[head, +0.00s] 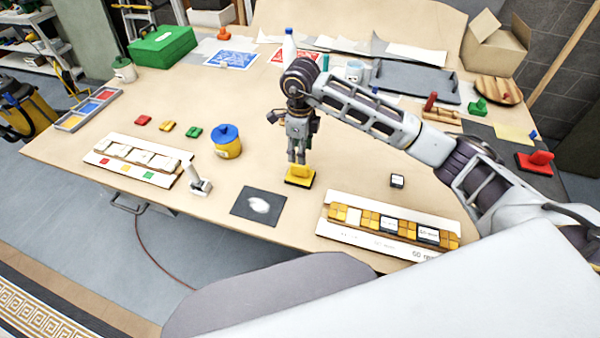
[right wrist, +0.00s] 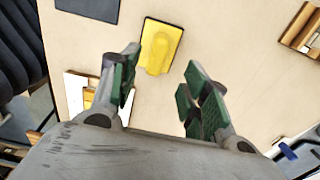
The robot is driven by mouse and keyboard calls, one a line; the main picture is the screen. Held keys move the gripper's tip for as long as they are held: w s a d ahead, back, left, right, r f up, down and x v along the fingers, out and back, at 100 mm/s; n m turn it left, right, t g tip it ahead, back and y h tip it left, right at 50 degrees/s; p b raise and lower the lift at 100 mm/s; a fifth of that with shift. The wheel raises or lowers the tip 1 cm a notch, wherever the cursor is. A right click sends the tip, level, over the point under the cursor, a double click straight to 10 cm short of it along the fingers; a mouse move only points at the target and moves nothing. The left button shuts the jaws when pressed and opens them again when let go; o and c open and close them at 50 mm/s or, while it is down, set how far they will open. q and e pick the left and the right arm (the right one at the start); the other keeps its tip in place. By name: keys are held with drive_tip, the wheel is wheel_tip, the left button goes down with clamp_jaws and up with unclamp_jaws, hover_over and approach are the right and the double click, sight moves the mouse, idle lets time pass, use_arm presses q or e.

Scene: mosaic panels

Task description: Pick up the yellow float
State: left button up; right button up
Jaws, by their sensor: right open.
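The yellow float (head: 299,177) lies on the table near its front middle, a yellow block with a raised handle on a dark base. In the right wrist view the float (right wrist: 160,48) shows whole, beyond the fingertips and roughly centred between them. My right gripper (head: 298,157) points down just over the float, overlapping its handle in the head view; whether it touches cannot be told. In the right wrist view its green-padded fingers (right wrist: 160,78) are apart with nothing between them. My left gripper is out of view.
A dark mat with white material (head: 246,211) lies front left of the float. A yellow pot with a blue lid (head: 228,149) stands to the left. Bare table surrounds the float.

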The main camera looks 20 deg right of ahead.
sight(300, 166)
drive_tip(key=shift+f, duration=1.15)
drive_tip(key=shift+f, duration=0.15)
drive_tip(key=shift+s+a+f+p, duration=0.1)
drive_tip(key=shift+s+f+p, duration=0.1)
drive_tip(key=shift+f+p, duration=0.8)
drive_tip(key=shift+f, duration=1.45)
clamp_jaws()
